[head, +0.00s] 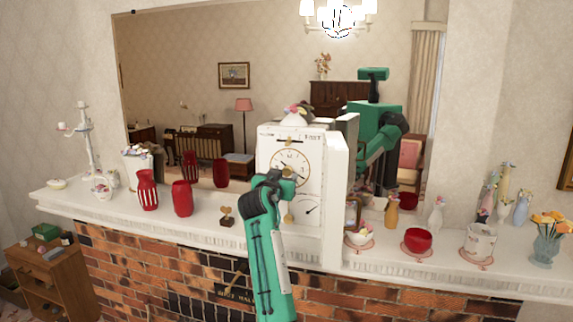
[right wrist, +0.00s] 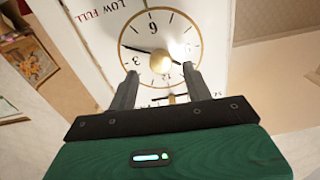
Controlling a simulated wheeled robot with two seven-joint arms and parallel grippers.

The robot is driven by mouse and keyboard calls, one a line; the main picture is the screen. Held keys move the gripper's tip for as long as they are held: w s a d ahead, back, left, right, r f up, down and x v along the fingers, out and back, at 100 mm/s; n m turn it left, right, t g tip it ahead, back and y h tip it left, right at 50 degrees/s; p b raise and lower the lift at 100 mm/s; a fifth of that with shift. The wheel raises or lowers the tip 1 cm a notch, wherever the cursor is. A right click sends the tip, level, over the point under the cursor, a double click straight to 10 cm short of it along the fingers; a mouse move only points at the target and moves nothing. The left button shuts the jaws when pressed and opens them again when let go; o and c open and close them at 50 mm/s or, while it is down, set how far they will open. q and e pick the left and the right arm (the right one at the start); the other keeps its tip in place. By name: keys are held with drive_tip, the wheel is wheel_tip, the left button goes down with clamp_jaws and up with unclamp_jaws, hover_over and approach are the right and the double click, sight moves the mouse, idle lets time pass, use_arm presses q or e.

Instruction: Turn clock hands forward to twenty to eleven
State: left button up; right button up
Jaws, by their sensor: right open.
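The white clock (head: 325,185) stands on the mantel, its round gold-rimmed dial (head: 291,158) partly behind my right gripper (head: 287,174). In the right wrist view the dial (right wrist: 178,24) appears upside down, with the 6 at the top. A long black hand (right wrist: 138,49) points left, near the 3. A shorter dark hand (right wrist: 176,62) points right and slightly down. A round gold piece (right wrist: 160,62) covers the dial's centre. My right gripper (right wrist: 158,80) is open, its fingers apart below the gold piece; contact cannot be told. My left gripper is not in view.
Red vases (head: 181,198) and a small heart ornament (head: 226,215) stand left of the clock. A framed picture (head: 353,213), a floral bowl (head: 361,237) and a red bowl (head: 418,241) stand close on its right. A large mirror (head: 190,60) rises behind.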

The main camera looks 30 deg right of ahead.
sight(286, 172)
drive_tip(key=p+x, duration=0.1)
drive_tip(key=x, duration=0.1)
drive_tip(key=shift+w+d+r, duration=0.15)
drive_tip(key=shift+w+d, duration=0.05)
drive_tip(key=shift+w, duration=0.05)
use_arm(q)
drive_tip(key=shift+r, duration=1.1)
use_arm(e)
drive_tip(key=shift+w+d+f, duration=0.2)
drive_tip(key=shift+w+d, duration=0.25)
drive_tip(key=shift+d, duration=0.1)
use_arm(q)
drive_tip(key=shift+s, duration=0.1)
use_arm(e)
drive_tip(key=shift+c, duration=0.2)
drive_tip(key=c, duration=0.9)
drive_tip(key=shift+f, duration=0.1)
drive_tip(key=m+b, duration=0.4)
drive_tip(key=b, duration=0.7)
drive_tip(key=shift+f+m, duration=0.1)
drive_tip(key=shift+m, duration=0.2)
use_arm(q)
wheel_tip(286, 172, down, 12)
drive_tip(key=b, duration=0.1)
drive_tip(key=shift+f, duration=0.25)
use_arm(e)
drive_tip(key=shift+r+m, duration=0.25)
drive_tip(key=shift+m, duration=0.25)
